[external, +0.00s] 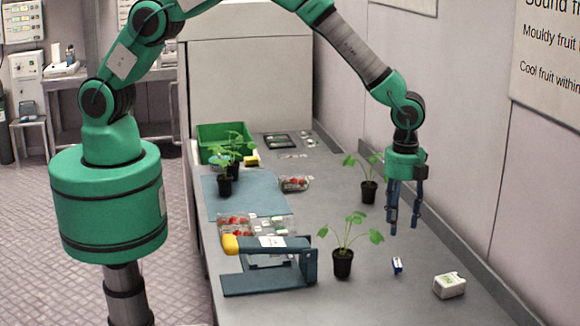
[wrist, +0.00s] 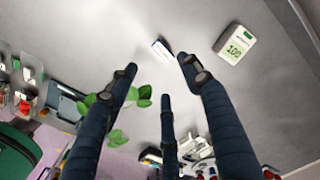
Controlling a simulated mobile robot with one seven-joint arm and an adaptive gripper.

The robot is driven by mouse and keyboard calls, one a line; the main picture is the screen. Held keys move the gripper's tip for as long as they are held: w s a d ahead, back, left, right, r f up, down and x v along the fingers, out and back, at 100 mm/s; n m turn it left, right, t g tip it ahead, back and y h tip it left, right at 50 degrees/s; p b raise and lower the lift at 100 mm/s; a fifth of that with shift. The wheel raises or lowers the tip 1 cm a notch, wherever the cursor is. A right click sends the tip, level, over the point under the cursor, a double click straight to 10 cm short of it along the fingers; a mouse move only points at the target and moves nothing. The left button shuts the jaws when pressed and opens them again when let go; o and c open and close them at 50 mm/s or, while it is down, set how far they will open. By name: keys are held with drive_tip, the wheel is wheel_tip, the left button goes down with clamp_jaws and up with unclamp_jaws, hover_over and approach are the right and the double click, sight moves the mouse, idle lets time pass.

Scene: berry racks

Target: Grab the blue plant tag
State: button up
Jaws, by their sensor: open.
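The blue plant tag (external: 397,265) is a small blue-and-white piece on the grey bench, right of the nearest potted plant. In the wrist view the tag (wrist: 162,51) shows as a white strip with a blue edge, just beyond the fingertips. My gripper (external: 403,228) hangs above the bench, fingers pointing down, a little above and behind the tag. In the wrist view my gripper (wrist: 158,74) has its dark fingers spread apart with nothing between them. The tag is not touched.
A white box (external: 449,286) sits right of the tag; its number display (wrist: 236,44) shows in the wrist view. A potted plant (external: 343,262) stands left of the tag, another (external: 369,190) behind. A blue press-like device (external: 270,262) is farther left. The wall bounds the right.

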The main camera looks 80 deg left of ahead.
sight(395, 262)
drive_tip(key=shift+f+p, duration=0.4)
drive_tip(key=shift+f, duration=3.75)
drive_tip(key=shift+f, duration=0.1)
drive_tip(key=shift+d+f+p, duration=0.1)
drive_tip(key=shift+f+p, duration=0.4)
drive_tip(key=shift+f, duration=2)
drive_tip(key=shift+c, duration=0.5)
drive_tip(key=c, duration=0.8)
